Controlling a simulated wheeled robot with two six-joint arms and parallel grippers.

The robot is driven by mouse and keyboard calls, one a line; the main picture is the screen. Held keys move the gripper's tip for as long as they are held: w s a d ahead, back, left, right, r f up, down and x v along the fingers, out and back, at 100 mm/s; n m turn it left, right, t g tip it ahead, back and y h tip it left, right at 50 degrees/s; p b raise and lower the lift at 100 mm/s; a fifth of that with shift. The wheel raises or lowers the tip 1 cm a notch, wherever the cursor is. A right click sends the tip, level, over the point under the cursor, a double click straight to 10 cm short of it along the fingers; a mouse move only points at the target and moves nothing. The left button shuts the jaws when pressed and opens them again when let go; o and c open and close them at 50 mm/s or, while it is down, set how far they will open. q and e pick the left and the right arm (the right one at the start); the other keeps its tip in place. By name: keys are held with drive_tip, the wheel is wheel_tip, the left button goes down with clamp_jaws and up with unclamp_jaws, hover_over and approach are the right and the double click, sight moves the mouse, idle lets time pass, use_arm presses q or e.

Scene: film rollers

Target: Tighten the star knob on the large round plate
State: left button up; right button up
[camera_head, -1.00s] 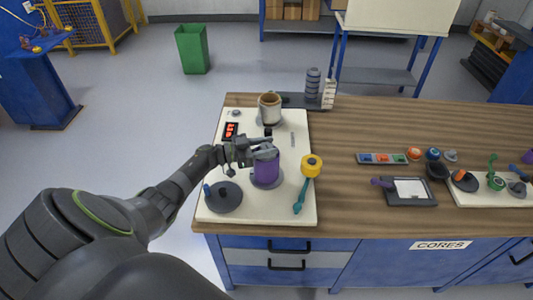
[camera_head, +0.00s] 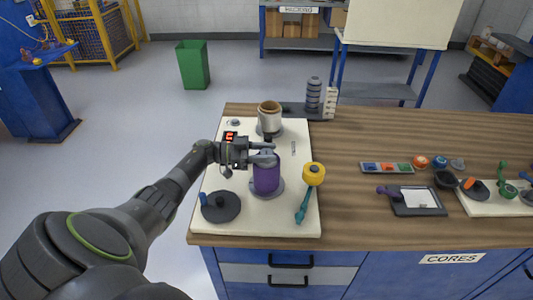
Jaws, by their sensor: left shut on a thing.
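A purple cylinder (camera_head: 266,179) stands upright on a large grey round plate (camera_head: 278,190) on the white board. My left gripper (camera_head: 268,152) is at the top of the cylinder, its fingers pointing right. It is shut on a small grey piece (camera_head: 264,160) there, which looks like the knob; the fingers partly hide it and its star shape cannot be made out. A dark round disc (camera_head: 221,208) with a blue upright handle (camera_head: 204,199) lies at the board's front left. My right gripper is not in view.
A yellow-headed tool with a teal handle (camera_head: 303,208) is right of the cylinder. A white-and-brown roll (camera_head: 269,118) stands behind, near a red display (camera_head: 230,137). A grey stacked post (camera_head: 313,95) stands at the back. Bare wood (camera_head: 350,205) lies right of the board.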

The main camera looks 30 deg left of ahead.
use_arm(q)
drive_tip(key=shift+r, duration=0.15)
drive_tip(key=o, duration=1)
drive_tip(key=b+v, duration=0.6)
drive_tip(key=v, duration=1.1)
drive_tip(key=shift+s+a, duration=0.15)
drive_tip(key=shift+s, duration=0.1)
drive_tip(key=shift+a, duration=0.1)
